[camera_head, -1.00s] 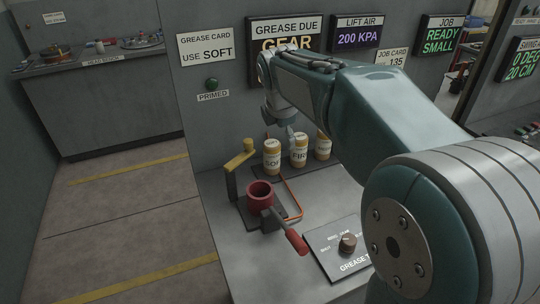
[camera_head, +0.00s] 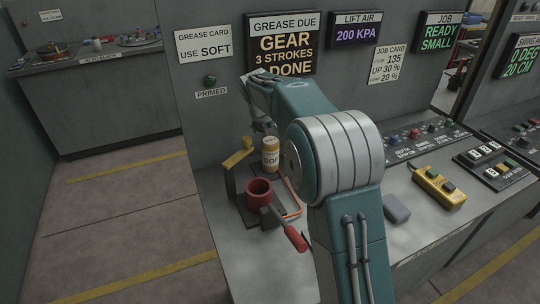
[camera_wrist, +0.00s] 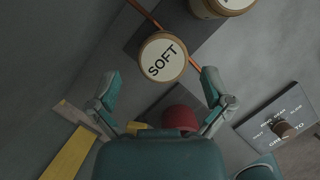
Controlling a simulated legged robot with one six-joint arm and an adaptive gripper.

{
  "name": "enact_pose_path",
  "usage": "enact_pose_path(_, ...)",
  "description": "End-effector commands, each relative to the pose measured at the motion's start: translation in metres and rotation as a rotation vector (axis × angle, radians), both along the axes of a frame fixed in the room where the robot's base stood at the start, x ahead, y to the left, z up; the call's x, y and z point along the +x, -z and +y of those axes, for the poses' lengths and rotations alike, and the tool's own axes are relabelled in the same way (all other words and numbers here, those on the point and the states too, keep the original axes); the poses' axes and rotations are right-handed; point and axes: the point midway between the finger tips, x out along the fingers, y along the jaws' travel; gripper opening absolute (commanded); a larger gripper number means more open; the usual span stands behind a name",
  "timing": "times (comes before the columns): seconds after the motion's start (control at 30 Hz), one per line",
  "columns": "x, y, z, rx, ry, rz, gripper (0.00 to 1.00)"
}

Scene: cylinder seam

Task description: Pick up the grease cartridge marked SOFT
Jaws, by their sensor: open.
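The SOFT grease cartridge (camera_head: 270,156) stands upright on the bench, cream-bodied with a tan cap. The wrist view shows its round top (camera_wrist: 163,60) with the word SOFT. My gripper (camera_wrist: 160,76) is open and empty, pointing down from above. Its two fingers appear on either side of the cartridge top, apart from it. In the head view my arm hides most of the gripper and the other cartridges. Part of another cartridge (camera_wrist: 222,6) shows at the top edge of the wrist view.
A red cup with a red handle (camera_head: 260,190) stands in front of the cartridge, with a yellow-topped lever (camera_head: 238,158) to its left. An orange pipe (camera_head: 293,200) runs beside them. A selector dial (camera_wrist: 283,130) shows at right in the wrist view.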

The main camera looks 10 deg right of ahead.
Motion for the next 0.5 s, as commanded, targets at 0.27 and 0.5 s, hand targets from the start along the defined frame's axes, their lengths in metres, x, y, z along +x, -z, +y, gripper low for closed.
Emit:
enact_pose_path(0.27, 0.003, 0.021, -0.003, 0.0, 0.0, 0.001, 1.0)
enact_pose_path(0.5, 0.012, 0.055, -0.01, 0.0, 0.002, 0.0, 1.0)
